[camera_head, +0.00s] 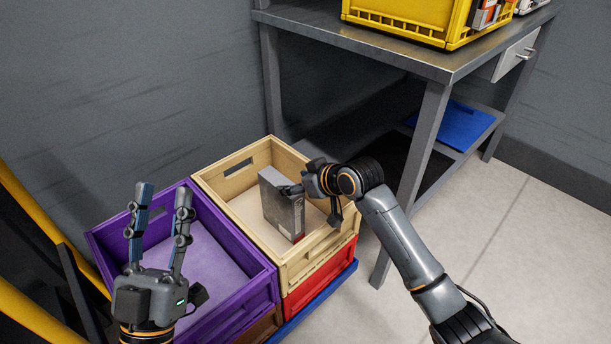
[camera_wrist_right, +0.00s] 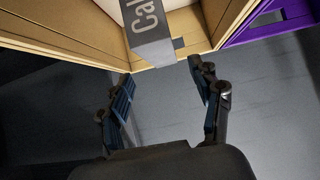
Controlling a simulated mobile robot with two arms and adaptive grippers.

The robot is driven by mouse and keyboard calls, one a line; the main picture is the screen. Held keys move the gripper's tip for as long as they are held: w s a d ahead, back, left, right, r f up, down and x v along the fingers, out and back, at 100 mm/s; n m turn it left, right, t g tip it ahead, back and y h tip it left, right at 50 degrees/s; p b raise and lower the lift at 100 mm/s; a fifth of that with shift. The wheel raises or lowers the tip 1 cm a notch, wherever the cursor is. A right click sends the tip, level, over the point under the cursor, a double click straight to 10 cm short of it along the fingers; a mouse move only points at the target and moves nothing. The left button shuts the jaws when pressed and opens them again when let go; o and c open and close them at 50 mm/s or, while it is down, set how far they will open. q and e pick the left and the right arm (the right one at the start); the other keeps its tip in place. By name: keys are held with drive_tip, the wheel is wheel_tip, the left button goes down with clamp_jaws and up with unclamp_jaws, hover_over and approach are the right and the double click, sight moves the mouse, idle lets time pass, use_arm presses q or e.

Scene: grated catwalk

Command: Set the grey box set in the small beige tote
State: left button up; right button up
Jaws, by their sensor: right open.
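The grey box (camera_head: 283,207), with a red patch low on one side, stands upright and slightly tilted inside the small beige tote (camera_head: 228,182). In the right wrist view the box (camera_wrist_right: 152,30) shows white lettering, and the beige tote (camera_wrist_right: 60,45) lies behind it. My right gripper (camera_head: 312,195) is open at the tote's right side, close to the box. In the wrist view its fingers are spread, with the box just beyond their tips. Whether a finger touches the box cannot be told. My left gripper (camera_head: 163,190) is open and empty above the purple tote.
The purple tote (camera_head: 250,285) stands directly left of the beige tote and looks empty. A red crate (camera_head: 320,290) is under the beige tote. A metal table (camera_head: 400,55) with a yellow crate (camera_head: 405,22) stands behind at right. Yellow rails (camera_head: 45,230) run at left.

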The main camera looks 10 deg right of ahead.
use_arm(q)
drive_tip(key=w+f+g+y+p, duration=0.1)
drive_tip(key=w+f+g, duration=0.2)
drive_tip(key=f+g, duration=0.1)
drive_tip(key=shift+w+f+y, duration=0.2)
drive_tip(key=shift+f+y, duration=0.1)
drive_tip(key=shift+f, duration=0.6)
use_arm(e)
drive_tip(key=s+d+r+m+t, duration=0.2)
drive_tip(key=s+r+t, duration=0.4)
drive_tip(key=s, duration=0.5)
drive_tip(key=s+d+r+m+t, duration=0.2)
drive_tip(key=s+d+r+t, duration=0.3)
drive_tip(key=s+r, duration=0.5)
drive_tip(key=shift+s+r+t+h, duration=0.3)
drive_tip(key=shift+s+t+h, duration=0.1)
drive_tip(key=shift+s+t, duration=0.35)
drive_tip(key=shift+d, duration=0.1)
